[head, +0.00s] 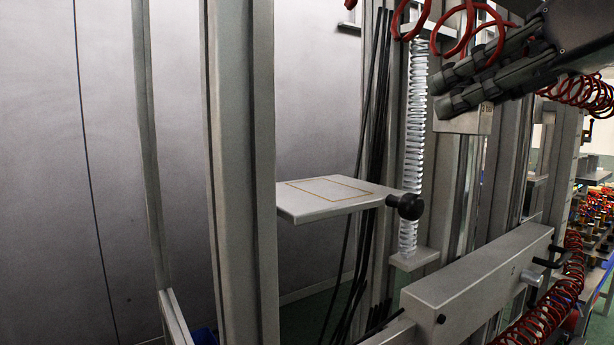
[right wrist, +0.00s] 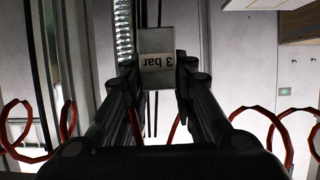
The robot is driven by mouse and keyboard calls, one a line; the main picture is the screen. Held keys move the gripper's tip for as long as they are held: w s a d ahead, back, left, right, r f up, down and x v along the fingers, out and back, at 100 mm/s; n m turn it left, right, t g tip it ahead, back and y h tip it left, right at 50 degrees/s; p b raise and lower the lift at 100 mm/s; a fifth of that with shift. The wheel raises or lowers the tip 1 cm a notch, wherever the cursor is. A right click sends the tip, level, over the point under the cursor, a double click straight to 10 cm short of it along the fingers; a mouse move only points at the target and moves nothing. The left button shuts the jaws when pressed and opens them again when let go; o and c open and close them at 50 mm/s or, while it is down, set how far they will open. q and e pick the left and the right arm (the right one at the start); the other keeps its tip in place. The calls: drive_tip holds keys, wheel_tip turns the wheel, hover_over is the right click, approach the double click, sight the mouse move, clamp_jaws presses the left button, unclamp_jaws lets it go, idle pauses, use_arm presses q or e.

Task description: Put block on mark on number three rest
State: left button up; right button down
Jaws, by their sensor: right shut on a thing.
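My right gripper (head: 452,92) comes in from the upper right and is shut on a light grey block (head: 463,121). It holds the block in the air, above and to the right of a flat plate (head: 300,213), apart from it. In the right wrist view the block (right wrist: 155,42) sits between the fingertips (right wrist: 156,66), with a label reading "3 bar" upside down. The plate carries a thin yellowish square mark (head: 330,190), which is empty. No number is readable on this rest. My left gripper is out of view.
A thick metal post (head: 240,180) stands left of the plate. A black knob (head: 410,206) sticks out at its right corner, beside a white coiled column (head: 414,140). Red coiled hoses (head: 470,25) hang near my right gripper. A grey beam (head: 480,270) runs lower right.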

drive_tip(key=s+a+p, duration=0.1)
drive_tip(key=a, duration=0.3)
drive_tip(key=s+a+p, duration=0.2)
drive_tip(key=a, duration=0.2)
drive_tip(key=s+a+p, duration=0.1)
drive_tip(key=a, duration=0.4)
drive_tip(key=shift+s+f+p, duration=0.25)
drive_tip(key=shift+f+p, duration=0.05)
drive_tip(key=shift+s+a+f, duration=0.1)
drive_tip(key=shift+s+a, duration=0.05)
drive_tip(key=shift+a, duration=0.35)
drive_tip(key=shift+s+a+p, duration=0.15)
drive_tip(key=shift+a+p, duration=0.1)
drive_tip(key=shift+p, duration=0.05)
drive_tip(key=shift+a+f+p, duration=0.2)
drive_tip(key=shift+f+p, duration=0.1)
drive_tip(key=shift+f, duration=0.05)
drive_tip(key=shift+a+f+p, duration=0.15)
drive_tip(key=shift+f+p, duration=0.3)
drive_tip(key=shift+f, duration=1.1)
